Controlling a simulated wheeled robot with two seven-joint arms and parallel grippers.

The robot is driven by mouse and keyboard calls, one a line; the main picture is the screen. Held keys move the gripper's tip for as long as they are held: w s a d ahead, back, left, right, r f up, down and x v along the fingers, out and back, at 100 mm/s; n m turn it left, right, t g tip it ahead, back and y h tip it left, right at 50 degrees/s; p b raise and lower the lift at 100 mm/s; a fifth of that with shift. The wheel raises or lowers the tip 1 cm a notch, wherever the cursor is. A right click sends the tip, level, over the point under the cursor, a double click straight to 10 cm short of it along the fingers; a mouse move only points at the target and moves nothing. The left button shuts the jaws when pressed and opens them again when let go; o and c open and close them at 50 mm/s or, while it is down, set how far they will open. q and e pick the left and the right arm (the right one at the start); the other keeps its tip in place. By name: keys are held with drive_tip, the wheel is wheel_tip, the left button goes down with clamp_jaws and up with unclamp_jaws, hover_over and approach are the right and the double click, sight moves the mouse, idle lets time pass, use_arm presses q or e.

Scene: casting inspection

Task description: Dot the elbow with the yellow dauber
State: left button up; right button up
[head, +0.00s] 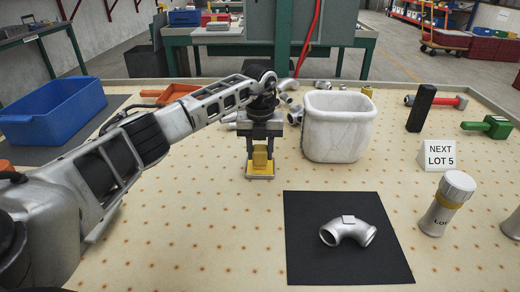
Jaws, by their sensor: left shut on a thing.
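The elbow (347,231), a bent silver pipe casting with a small flat pad on top, lies on a black square mat (305,262) at the front centre. My left gripper (261,163) points down behind and to the left of the mat. It is shut on a small yellow thing (260,157), which looks like the yellow dauber. The fingers hide part of it, and I cannot tell whether its lower end touches the table. The elbow is apart from the gripper. My right gripper is not in view.
A white bin (338,126) stands just right of my left gripper, with several castings behind it. A blue tray (52,110) is at the left. The front centre-left table is clear.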

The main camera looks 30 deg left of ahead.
sight(260, 148)
use_arm(q)
drive_tip(key=shift+f, duration=0.1)
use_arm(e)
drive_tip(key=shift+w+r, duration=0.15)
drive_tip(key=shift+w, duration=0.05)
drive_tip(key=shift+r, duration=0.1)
use_arm(q)
drive_tip(key=shift+r+p, duration=0.65)
wheel_tip(260, 148, up, 3)
drive_tip(key=shift+f+p, duration=0.1)
drive_tip(key=shift+p, duration=1.1)
wheel_tip(260, 148, up, 3)
drive_tip(key=shift+f+p, duration=0.15)
drive_tip(key=shift+p, duration=0.95)
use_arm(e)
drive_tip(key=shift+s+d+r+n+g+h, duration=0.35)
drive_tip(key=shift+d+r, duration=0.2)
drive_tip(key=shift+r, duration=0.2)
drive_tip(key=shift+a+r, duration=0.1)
